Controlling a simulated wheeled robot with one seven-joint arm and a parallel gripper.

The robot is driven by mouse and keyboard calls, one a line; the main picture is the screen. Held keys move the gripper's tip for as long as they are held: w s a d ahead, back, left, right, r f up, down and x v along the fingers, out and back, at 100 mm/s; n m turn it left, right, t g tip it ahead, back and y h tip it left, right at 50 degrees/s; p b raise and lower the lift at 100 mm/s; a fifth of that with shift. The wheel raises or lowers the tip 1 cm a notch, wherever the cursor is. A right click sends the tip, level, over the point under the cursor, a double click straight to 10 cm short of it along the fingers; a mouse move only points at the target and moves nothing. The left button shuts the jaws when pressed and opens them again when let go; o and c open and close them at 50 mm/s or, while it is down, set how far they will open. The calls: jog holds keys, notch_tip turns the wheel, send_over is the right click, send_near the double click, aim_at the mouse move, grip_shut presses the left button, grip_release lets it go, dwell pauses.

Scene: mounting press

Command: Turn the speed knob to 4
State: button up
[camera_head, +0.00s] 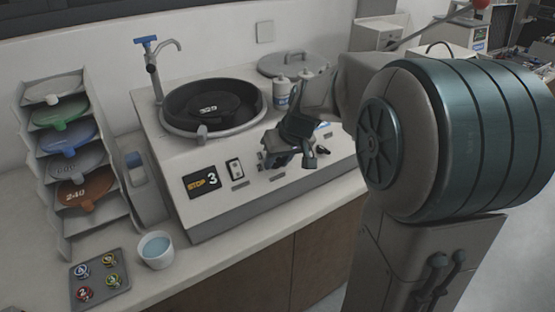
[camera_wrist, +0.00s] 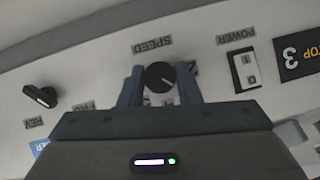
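The speed knob (camera_wrist: 160,77) is a round black dial on the press's front panel, under an upside-down SPEED label in the wrist view. Its pale pointer line points to the lower right in that view. My gripper (camera_wrist: 160,72) has one blue-grey finger on each side of the knob, close against it, and looks shut on it. The fingers hide parts of the scale numbers around it. In the head view my gripper (camera_head: 290,150) is at the panel and hides the knob. The display (camera_head: 201,182) reads STOP and 3.
The POWER rocker switch (camera_wrist: 245,70) lies beside the knob, between it and the display. A second black knob (camera_wrist: 40,96), near a REV label, is on its other side. The press's round platen (camera_head: 212,103) and a faucet (camera_head: 152,65) are above. A white cup (camera_head: 156,252) stands at the front.

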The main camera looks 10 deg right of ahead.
jog(key=c, duration=0.4)
jog(key=shift+o, duration=0.2)
jog(key=m+y+b, duration=0.2)
jog(key=m, duration=0.1)
jog(key=shift+d+f+m, duration=0.1)
jog(key=shift+f+m, duration=0.1)
jog(key=shift+m, duration=0.1)
jog(key=m+y+b, duration=0.2)
jog(key=m, duration=0.1)
jog(key=shift+d+b, duration=0.1)
jog(key=shift+b, duration=0.2)
jog(key=shift+r+m+t+y, duration=0.1)
jog(key=shift+m+t+y, duration=0.2)
jog(key=o, duration=1)
